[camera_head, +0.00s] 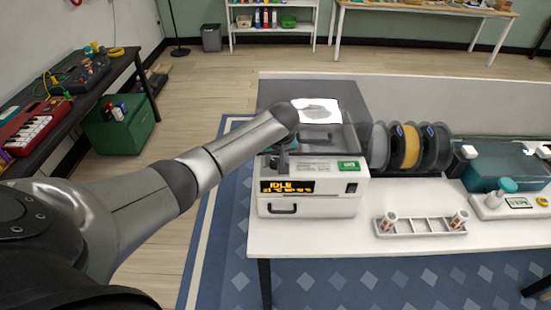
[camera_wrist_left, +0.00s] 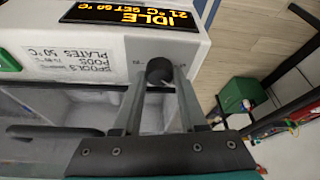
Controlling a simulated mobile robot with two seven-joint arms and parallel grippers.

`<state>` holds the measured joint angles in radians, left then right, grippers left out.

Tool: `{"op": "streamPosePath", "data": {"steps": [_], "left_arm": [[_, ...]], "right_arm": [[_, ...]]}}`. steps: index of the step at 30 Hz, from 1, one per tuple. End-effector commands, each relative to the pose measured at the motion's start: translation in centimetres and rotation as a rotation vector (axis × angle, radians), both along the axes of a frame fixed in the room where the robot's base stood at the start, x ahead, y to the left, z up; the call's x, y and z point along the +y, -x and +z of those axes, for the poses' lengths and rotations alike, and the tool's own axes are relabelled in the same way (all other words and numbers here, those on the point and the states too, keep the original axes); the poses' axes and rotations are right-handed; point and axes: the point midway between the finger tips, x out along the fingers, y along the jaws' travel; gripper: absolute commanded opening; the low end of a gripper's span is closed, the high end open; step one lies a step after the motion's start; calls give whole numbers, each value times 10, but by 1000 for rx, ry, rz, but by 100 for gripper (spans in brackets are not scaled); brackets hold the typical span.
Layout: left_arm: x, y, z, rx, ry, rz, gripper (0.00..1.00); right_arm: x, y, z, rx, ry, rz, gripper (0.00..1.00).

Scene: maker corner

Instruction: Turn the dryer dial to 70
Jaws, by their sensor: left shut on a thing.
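The dryer (camera_head: 310,205) is a white box at the left end of the white table. Its orange display (camera_head: 287,186) reads IDLE. In the left wrist view the display (camera_wrist_left: 130,15) appears upside down and shows 21 °C and a set value too blurred to read surely. The dial (camera_wrist_left: 159,70) is a small dark round knob on the dryer's top panel. My left gripper (camera_wrist_left: 157,76) is shut on the dial, a finger on each side. In the head view my left gripper (camera_head: 278,160) is partly hidden by its own wrist. My right gripper is out of view.
A printed temperature label (camera_wrist_left: 72,57) lies beside the dial. Several filament spools (camera_head: 405,146) stand right of the dryer. A grey rack (camera_head: 420,228) with two small cups sits in front of them. A side bench (camera_head: 110,70) stands at left.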

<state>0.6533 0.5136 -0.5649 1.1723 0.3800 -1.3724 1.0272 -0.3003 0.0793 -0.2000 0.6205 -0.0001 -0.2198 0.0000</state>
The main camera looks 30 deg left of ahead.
Motion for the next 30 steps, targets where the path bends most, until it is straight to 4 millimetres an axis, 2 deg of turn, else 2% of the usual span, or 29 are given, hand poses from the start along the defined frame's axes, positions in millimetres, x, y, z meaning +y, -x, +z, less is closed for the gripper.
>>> {"op": "streamPosePath", "data": {"steps": [8, 14, 22, 30], "left_arm": [[0, 1, 1, 2, 0, -32, 0], [1, 2, 2, 3, 3, -131, 0], [2, 2, 3, 2, 2, -363, 0], [5, 2, 0, 0, 1, -617, 0]], "right_arm": [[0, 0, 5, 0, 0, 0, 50], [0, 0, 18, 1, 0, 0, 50], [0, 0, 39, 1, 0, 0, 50], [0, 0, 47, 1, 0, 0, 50]]}}
